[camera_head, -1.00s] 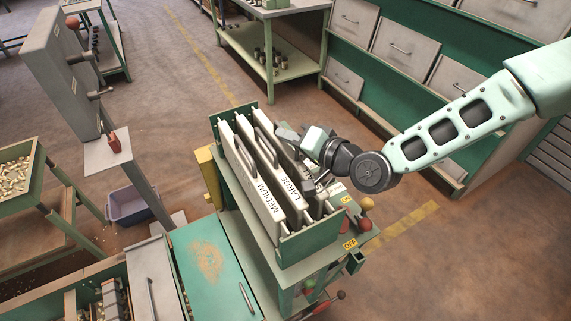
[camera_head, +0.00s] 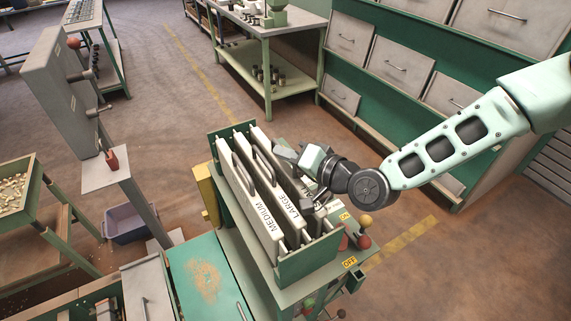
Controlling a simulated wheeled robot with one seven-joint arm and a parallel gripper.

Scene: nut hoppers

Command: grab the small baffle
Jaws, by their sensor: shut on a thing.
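The small baffle (camera_head: 262,138) is the rearmost of three pale upright panels in the green rack (camera_head: 309,257), its label mostly hidden by my gripper. The baffle marked LARGE (camera_head: 291,207) stands in front of it, and the one marked MEDIUM (camera_head: 264,214) is at the front left. Both show dark arched handles. My gripper (camera_head: 288,151) reaches in from the right, at the upper edge of the rearmost panel. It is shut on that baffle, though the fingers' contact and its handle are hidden. The panel still stands between the rack's ends.
A grey upright cabinet (camera_head: 62,95) with levers stands at left. Ball-topped levers (camera_head: 364,221) and an OFF label are at the rack's right. A green bench (camera_head: 289,87) and drawer cabinet (camera_head: 398,68) stand behind. Floor is open between them and the rack.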

